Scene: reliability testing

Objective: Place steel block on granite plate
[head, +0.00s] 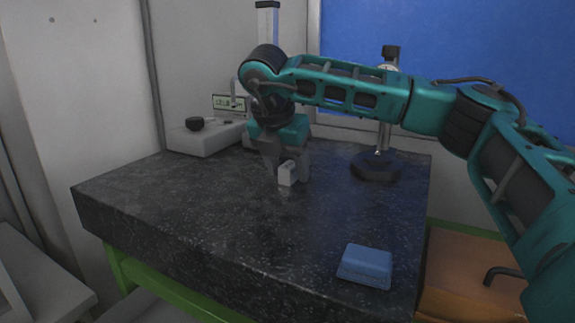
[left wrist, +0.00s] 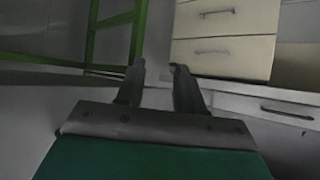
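The steel block (head: 286,175) is a small light-grey cube at the middle of the dark speckled granite plate (head: 190,205). My right gripper (head: 287,171) points down from above with a finger on each side of the block and appears shut on it. The block is at or very close to the plate's surface; I cannot tell if it touches. My left gripper is not in the head view. In the left wrist view the left gripper (left wrist: 158,76) is open, with a gap between its fingers and nothing in it, away from the plate.
A blue block-shaped item (head: 366,266) lies near the plate's front right edge. A round-based stand (head: 376,166) is at the back right. A grey device with a display (head: 205,138) is at the back left. Drawers (left wrist: 225,38) and a green frame (left wrist: 138,30) show in the left wrist view.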

